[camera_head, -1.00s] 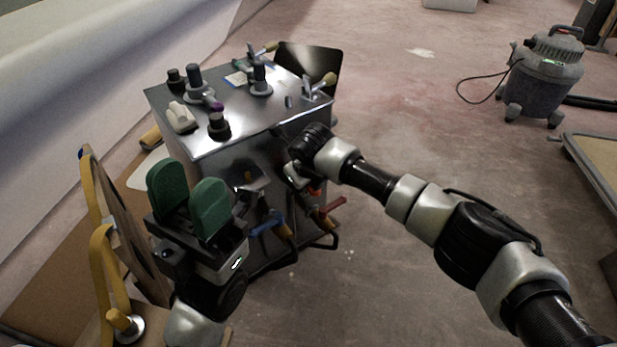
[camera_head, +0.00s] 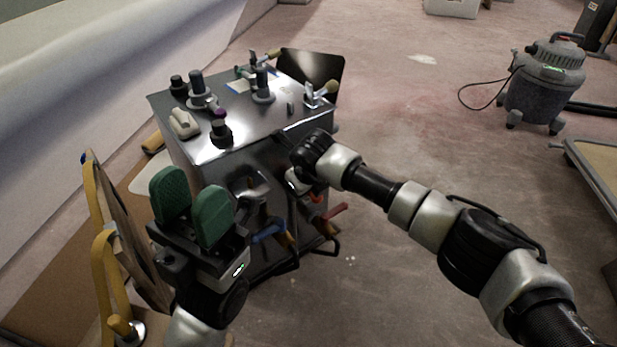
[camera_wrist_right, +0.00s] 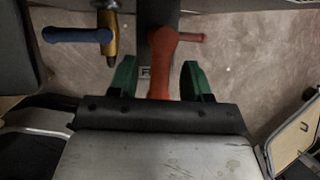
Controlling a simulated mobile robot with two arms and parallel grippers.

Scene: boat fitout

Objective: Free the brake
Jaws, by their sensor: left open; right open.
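A red lever (camera_wrist_right: 160,60) stands between the two green fingers of my right gripper (camera_wrist_right: 158,80) in the right wrist view. The fingers are open, with a gap on each side of the lever. A thinner red bar (camera_wrist_right: 192,37) sticks out to its right. My left gripper (camera_head: 193,208) is open and empty, in front of the cabinet's left side. I cannot tell which control is the brake.
A blue lever (camera_head: 268,232) sits on the cabinet front, left of the red handle; it also shows in the wrist view (camera_wrist_right: 78,35). Several knobs and levers stand on the cabinet top. A vacuum (camera_head: 545,85) stands at the right.

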